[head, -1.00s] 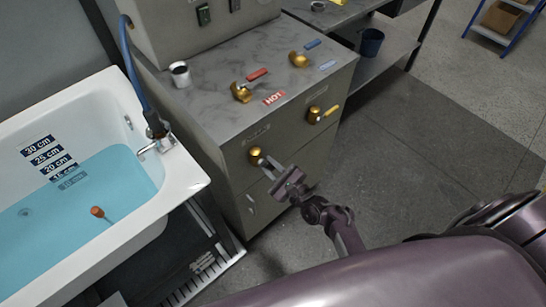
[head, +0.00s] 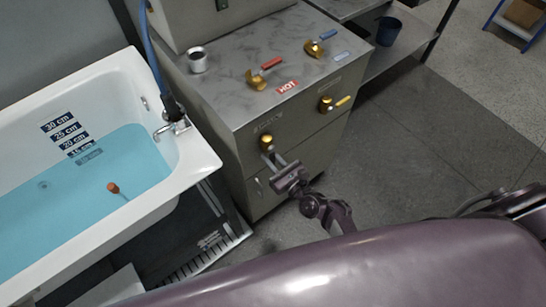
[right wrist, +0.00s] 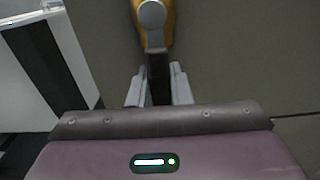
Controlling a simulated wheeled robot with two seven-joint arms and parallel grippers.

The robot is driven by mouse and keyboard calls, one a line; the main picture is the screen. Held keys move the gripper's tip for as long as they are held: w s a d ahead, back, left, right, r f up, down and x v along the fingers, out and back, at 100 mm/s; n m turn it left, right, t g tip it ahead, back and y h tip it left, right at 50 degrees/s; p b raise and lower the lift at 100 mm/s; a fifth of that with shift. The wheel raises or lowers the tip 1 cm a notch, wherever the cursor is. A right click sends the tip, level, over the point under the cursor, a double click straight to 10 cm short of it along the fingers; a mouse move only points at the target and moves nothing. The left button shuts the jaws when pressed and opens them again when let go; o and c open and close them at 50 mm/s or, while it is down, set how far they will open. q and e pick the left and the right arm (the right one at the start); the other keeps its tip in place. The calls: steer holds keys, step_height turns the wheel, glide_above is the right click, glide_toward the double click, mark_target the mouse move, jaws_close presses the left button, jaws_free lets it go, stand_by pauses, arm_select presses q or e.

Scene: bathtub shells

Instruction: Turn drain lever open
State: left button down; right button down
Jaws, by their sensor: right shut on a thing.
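The drain lever is the left brass knob (head: 266,142) on the cabinet front. In the right wrist view its brass hub (right wrist: 152,14) is at the top, with a dark handle (right wrist: 158,72) hanging straight down from it. My right gripper (head: 275,160) is just below the hub, its fingers shut on this handle. In the right wrist view the two grey fingers (right wrist: 158,90) flank the handle. The head view shows little of the handle behind the gripper. My left gripper is not in view.
A water-filled bathtub (head: 205,160) stands to the left. A second brass knob with a yellow handle (head: 343,101) is on the cabinet front to the right. Brass valves with red (head: 271,63) and blue (head: 327,35) handles and a white cup (head: 197,60) are on the top. The floor to the right is clear.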

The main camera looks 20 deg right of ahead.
stand_by(0.3)
steer(key=c, duration=1.3)
jaws_free()
steer(key=shift+s, duration=0.1)
steer(key=v, duration=0.7)
steer(key=shift+s+d+p, duration=0.1)
steer(key=shift+s+p, duration=0.2)
